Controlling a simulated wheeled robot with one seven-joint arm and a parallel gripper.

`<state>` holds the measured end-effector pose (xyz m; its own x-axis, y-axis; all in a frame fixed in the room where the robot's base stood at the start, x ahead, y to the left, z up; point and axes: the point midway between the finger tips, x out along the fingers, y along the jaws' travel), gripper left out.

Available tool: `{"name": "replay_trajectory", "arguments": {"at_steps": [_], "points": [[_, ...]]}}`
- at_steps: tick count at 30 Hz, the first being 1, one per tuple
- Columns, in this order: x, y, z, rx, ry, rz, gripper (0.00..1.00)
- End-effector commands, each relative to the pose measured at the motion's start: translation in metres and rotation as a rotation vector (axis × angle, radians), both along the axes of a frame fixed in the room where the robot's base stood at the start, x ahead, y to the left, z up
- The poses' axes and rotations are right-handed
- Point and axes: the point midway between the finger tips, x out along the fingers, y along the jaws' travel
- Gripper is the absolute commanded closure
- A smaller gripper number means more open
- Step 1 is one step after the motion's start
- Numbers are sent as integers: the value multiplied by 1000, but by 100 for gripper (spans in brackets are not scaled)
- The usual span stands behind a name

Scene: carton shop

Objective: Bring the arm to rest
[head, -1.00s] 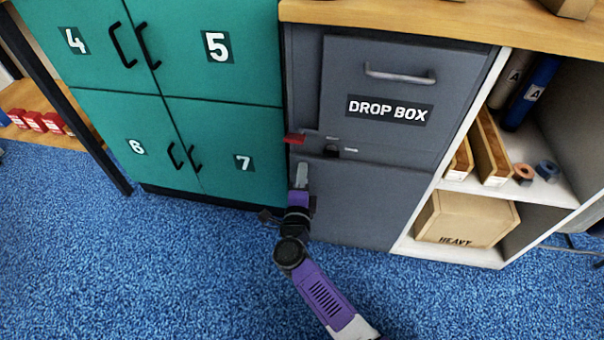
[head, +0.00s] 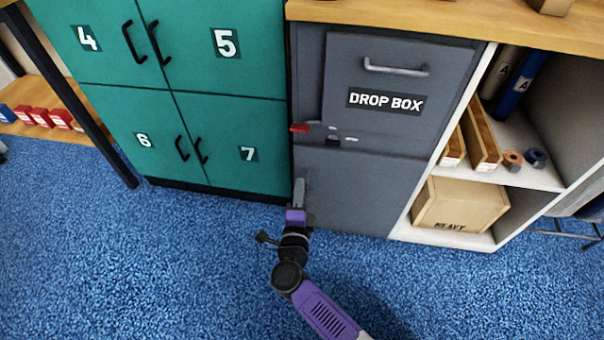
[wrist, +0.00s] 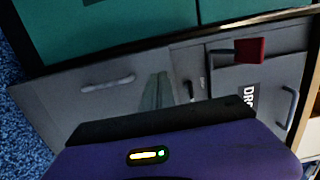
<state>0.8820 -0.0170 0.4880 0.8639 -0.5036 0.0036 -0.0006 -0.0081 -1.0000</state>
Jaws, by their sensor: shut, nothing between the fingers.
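My gripper (head: 299,190) is shut and empty. In the head view it points up the picture, low in front of the grey drop box cabinet (head: 365,195), near its left edge. My purple arm reaches up to it from the bottom of the picture. In the wrist view the cabinet's grey front (wrist: 60,105) fills much of the picture, and the fingers are hard to make out. The drop box door (head: 400,75) with its bar handle looks closed. A small red tab (head: 299,128) sticks out at the cabinet's left edge, above my gripper.
Teal lockers (head: 190,100) stand left of the cabinet, doors shut. To the right, a white open shelf (head: 545,178) holds tubes, rings and a carton marked HEAVY (head: 460,205). A wooden counter (head: 450,25) runs above. Blue carpet (head: 130,270) is clear around my arm.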

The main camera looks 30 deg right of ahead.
Motion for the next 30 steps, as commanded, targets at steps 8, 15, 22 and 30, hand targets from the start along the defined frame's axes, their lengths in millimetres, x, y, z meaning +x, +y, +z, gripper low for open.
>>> {"name": "replay_trajectory", "arguments": {"at_steps": [8,15,22,30], "points": [[-29,22,1,-1,2,1,100],[-34,25,0,-1,1,0,100],[-27,36,6,-47,8,49,100],[-32,73,78,-314,-76,237,100]]}}
